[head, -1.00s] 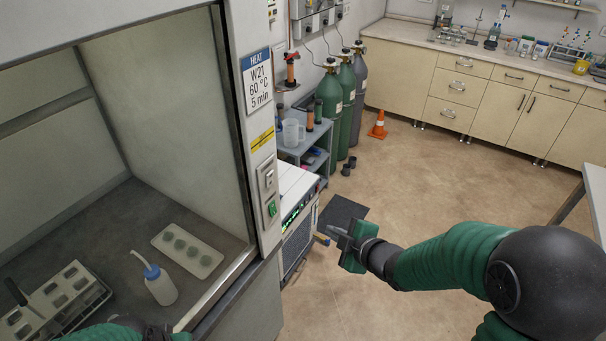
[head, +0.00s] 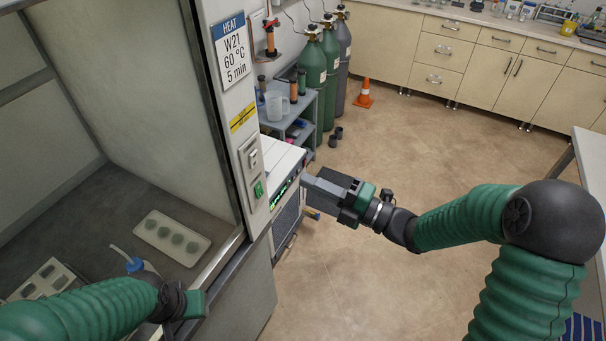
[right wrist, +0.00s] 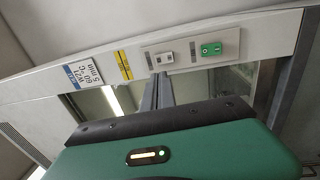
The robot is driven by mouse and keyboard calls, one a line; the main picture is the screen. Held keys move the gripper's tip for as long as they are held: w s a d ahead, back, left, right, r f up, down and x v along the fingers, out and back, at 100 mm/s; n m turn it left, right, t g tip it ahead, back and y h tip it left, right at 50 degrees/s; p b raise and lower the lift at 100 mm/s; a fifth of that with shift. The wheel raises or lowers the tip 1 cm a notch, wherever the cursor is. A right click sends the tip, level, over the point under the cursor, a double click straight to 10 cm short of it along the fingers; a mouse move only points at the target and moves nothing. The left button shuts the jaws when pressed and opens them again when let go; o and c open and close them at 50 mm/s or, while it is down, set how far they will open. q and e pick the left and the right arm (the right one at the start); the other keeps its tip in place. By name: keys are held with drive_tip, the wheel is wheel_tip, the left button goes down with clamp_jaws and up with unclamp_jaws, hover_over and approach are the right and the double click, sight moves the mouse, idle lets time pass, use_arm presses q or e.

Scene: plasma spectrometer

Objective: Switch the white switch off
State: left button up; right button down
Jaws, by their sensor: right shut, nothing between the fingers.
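The white switch (head: 252,158) sits on the fume hood's front post, above a green switch (head: 258,190). Both show in the right wrist view, the white switch (right wrist: 164,58) beside the green switch (right wrist: 211,49). My right gripper (head: 308,188) is shut and empty, to the right of the panel in the head view, its fingers pointing left toward the post. In the right wrist view its fingers (right wrist: 158,92) point up toward the white switch; whether they touch it cannot be told. My left gripper (head: 196,303) is low at the hood's front edge, its fingers unclear.
A white-topped instrument (head: 285,160) stands beside the post. Floor is clear at right.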

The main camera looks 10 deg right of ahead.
sight(254, 157)
drive_tip(key=p+x, duration=0.3)
drive_tip(key=x, duration=0.7)
drive_tip(key=shift+a+r, duration=0.15)
drive_tip(key=shift+a, duration=0.1)
drive_tip(key=shift+w+a, duration=0.4)
drive_tip(key=shift+a, duration=0.05)
drive_tip(key=shift+w+a+r, duration=0.1)
drive_tip(key=shift+a+r, duration=0.05)
drive_tip(key=shift+r, duration=0.05)
drive_tip(key=shift+r+g+h+p, duration=0.4)
drive_tip(key=shift+h+p, duration=0.05)
drive_tip(key=shift+h, duration=0.05)
drive_tip(key=shift+f, duration=0.25)
drive_tip(key=shift+a, duration=0.1)
